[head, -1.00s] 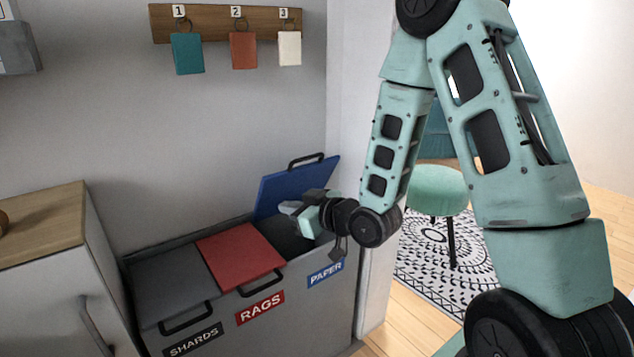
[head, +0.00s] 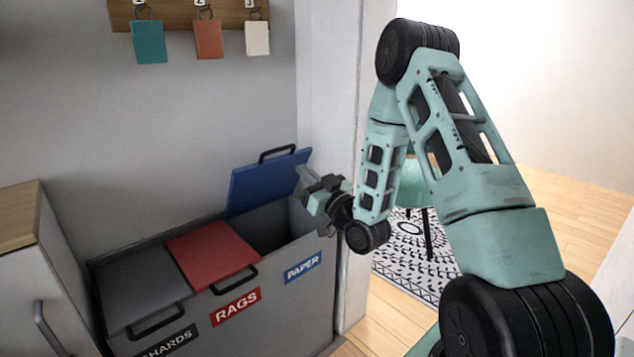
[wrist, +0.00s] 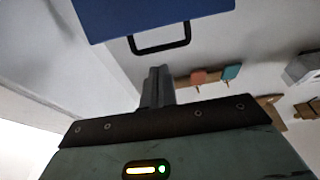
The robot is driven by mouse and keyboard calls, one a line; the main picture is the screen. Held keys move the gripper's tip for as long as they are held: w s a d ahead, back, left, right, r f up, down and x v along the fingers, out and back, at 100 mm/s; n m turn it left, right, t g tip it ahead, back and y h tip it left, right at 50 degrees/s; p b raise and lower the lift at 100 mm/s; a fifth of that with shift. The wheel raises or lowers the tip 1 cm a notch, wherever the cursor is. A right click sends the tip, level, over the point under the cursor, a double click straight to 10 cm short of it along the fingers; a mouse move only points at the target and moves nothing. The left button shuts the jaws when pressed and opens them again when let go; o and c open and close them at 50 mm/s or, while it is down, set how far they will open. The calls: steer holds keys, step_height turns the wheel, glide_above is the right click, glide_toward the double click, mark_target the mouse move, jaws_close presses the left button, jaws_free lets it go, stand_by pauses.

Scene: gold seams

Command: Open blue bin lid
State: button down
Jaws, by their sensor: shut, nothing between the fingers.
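The blue lid (head: 264,184) stands raised over the PAPER compartment, leaning back near the wall, and the dark opening (head: 270,232) below it shows. Its black handle (head: 277,153) is at the top edge. The lid also shows at the top of the wrist view (wrist: 150,15), with its handle (wrist: 160,43) hanging below it in that picture. My gripper (head: 303,172) is shut and empty at the right edge of the lid, above the bin's right end. In the wrist view its fingers (wrist: 157,85) are together, apart from the handle. Whether they touch the lid I cannot tell.
The red RAGS lid (head: 212,252) and the grey SHARDS lid (head: 142,287) lie shut to the left. A wall corner (head: 352,180) stands close right of the bin. A cabinet (head: 40,270) is at the left. Tags hang from a wooden rail (head: 180,14).

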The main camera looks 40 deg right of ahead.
mark_target(281, 150)
steer(key=x, duration=0.7)
steer(key=shift+w, duration=0.15)
steer(key=shift+a, duration=0.1)
steer(key=w+r+g+p, duration=0.1)
steer(key=w+r+p, duration=0.1)
steer(key=p, duration=0.1)
steer(key=w+r+g+p, duration=0.1)
steer(key=w+r+p, duration=0.1)
steer(key=w+p, duration=0.1)
steer(key=shift+a+r+g+p, duration=0.1)
steer(key=shift+r+g+p, duration=0.05)
steer(key=shift+g+p, duration=0.15)
steer(key=w+r+g+p, duration=0.1)
steer(key=w+g+p, duration=0.1)
steer(key=w, duration=0.5)
steer(key=shift+w+r, duration=0.2)
steer(key=shift+w, duration=0.15)
steer(key=shift+s+a, duration=0.1)
